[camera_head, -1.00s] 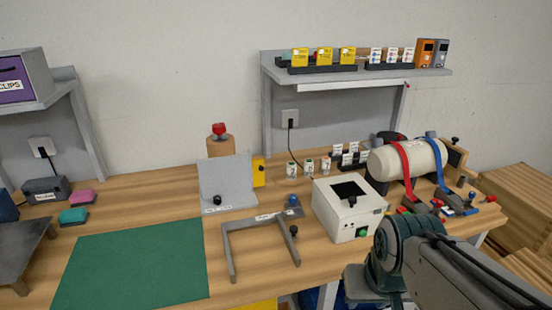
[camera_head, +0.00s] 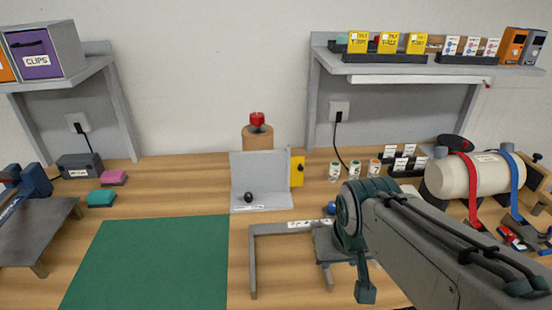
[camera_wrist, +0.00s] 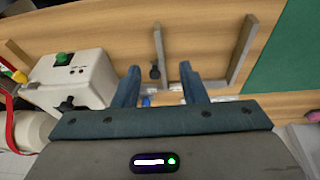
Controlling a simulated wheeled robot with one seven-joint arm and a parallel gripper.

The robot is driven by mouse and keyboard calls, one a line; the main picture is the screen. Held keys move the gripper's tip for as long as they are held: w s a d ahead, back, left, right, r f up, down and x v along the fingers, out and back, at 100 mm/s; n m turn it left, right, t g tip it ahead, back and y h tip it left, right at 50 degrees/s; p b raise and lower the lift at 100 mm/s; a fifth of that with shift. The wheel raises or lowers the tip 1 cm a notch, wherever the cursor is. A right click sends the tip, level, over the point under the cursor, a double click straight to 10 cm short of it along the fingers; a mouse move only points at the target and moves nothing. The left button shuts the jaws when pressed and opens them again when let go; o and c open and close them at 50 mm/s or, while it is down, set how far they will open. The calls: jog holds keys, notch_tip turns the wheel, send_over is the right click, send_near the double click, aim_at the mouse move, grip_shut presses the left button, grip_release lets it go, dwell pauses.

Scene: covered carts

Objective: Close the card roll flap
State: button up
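No label that I can read says card roll, so I cannot tell for certain which part is its flap. A grey upright panel with a grey base plate (camera_head: 262,173) stands mid-bench, with a black knob low at its front and a small label. A brown cylinder with a red knob (camera_head: 258,138) stands behind it. A grey U-shaped frame (camera_head: 253,270) lies in front, bearing a label. My gripper (camera_wrist: 160,68) is open and empty, pointing toward the bench, with a dark knob (camera_wrist: 155,73) of the frame showing between its fingers. My arm hides the frame's right side in the head view.
A green mat (camera_head: 150,265) lies left of the frame. A white box with a green button (camera_wrist: 75,75) is beside my gripper in the wrist view. A strapped cream tank (camera_head: 475,178) stands at right. Small jars (camera_head: 355,170) and wall shelves (camera_head: 420,68) are behind.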

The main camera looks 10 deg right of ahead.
jog(key=w+d+f+m+t+h+b, duration=0.1)
jog(key=w+d+f+t+b, duration=0.2)
jog(key=w, duration=0.4)
jog(key=t+y+b, duration=0.1)
jog(key=t+b, duration=0.6)
jog(key=b, duration=0.5)
send_near(301, 168)
jog(key=shift+n, duration=0.4)
jog(key=b+x, duration=0.4)
jog(key=x, duration=0.3)
jog(key=shift+w+f+b, duration=0.25)
jog(key=shift+w+b, duration=0.1)
grip_shut()
